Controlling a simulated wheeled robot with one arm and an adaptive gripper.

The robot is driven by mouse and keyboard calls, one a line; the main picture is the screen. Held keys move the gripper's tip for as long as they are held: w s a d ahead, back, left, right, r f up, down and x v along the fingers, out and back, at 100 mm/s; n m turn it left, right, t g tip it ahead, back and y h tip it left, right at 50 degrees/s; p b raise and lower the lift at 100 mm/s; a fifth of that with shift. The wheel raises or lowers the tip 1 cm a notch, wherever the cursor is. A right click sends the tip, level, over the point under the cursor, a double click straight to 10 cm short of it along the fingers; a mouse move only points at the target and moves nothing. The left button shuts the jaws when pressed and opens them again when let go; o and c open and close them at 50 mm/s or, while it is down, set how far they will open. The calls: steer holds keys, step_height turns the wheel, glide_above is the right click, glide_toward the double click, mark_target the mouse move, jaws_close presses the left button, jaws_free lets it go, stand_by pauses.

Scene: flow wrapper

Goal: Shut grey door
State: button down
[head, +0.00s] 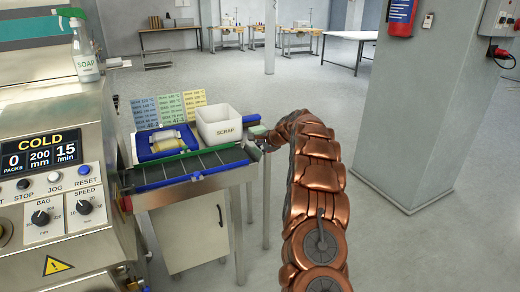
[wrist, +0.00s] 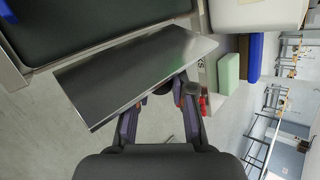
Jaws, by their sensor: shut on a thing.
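A flat grey metal panel, which looks like the grey door (wrist: 140,72), stretches slantwise across the wrist view, beside the dark belt. It stands out at an angle from the frame there. My gripper (wrist: 161,98) reaches up to its near edge. The jaws are shut on it as far as I can tell; the panel hides the fingertips. In the head view my gripper (head: 262,145) is small, at the right end of the outfeed table (head: 190,190), and the panel cannot be made out clearly.
A white scrap bin (head: 220,128) and a blue tray (head: 150,152) stand on the table. The wrapper (head: 45,180) is at left. A pillar (head: 410,100) stands at right; the floor between is clear.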

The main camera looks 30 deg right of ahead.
steer(key=shift+a+r+n+h+p, duration=0.6)
steer(key=shift+h+p, duration=0.3)
steer(key=shift+p, duration=0.2)
steer(key=shift+w+a+r+n+h+p, duration=0.15)
steer(key=shift+a+n+h+p, duration=0.15)
steer(key=shift+h+p, duration=0.55)
steer(key=shift+g, duration=0.3)
steer(key=shift+a+p, duration=0.1)
steer(key=shift+p, duration=0.2)
steer(key=c, duration=1)
jaws_free()
steer(key=shift+v, duration=5.9)
